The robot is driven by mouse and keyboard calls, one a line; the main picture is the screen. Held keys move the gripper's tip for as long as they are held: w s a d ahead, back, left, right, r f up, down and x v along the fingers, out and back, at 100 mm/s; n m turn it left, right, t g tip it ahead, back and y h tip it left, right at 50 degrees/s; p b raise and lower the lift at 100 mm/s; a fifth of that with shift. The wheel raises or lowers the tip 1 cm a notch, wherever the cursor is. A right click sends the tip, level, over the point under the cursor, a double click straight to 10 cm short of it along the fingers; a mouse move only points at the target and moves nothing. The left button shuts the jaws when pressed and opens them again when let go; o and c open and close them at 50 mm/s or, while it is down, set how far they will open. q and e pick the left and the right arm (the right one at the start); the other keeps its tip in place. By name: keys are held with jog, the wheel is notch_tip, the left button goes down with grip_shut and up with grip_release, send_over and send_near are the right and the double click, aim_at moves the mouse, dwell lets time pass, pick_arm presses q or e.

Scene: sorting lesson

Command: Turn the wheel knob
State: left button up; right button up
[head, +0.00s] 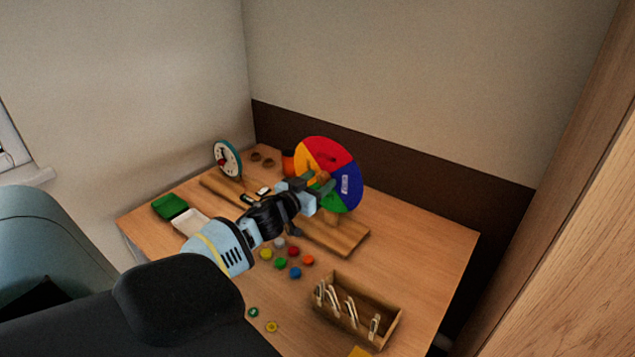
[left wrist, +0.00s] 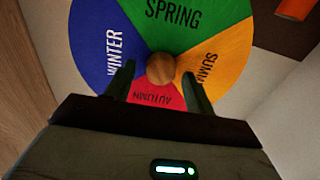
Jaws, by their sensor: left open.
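The season wheel (head: 325,160) stands upright on a wooden base toward the back of the table, with red, yellow, blue and green sectors. In the left wrist view the wheel (left wrist: 172,22) shows the words WINTER, SPRING and AUTUMN, with part of another word on yellow. The round wooden knob (left wrist: 161,69) sits at its middle. My left gripper (head: 318,190) is at the front of the wheel. In the left wrist view its open fingers (left wrist: 162,82) lie on either side of the knob; I cannot tell whether they touch it. My right gripper is not in view.
A wooden box (head: 355,312) with several cards stands at the front right. Several coloured counters (head: 281,263) lie near the middle. A small clock (head: 227,158), a green tray (head: 170,206) and a white tray (head: 190,222) are at the left. The table's right side is clear.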

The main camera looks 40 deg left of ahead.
pick_arm(q)
jog(key=shift+c, duration=0.4)
jog(key=c, duration=0.9)
jog(key=shift+m, duration=0.3)
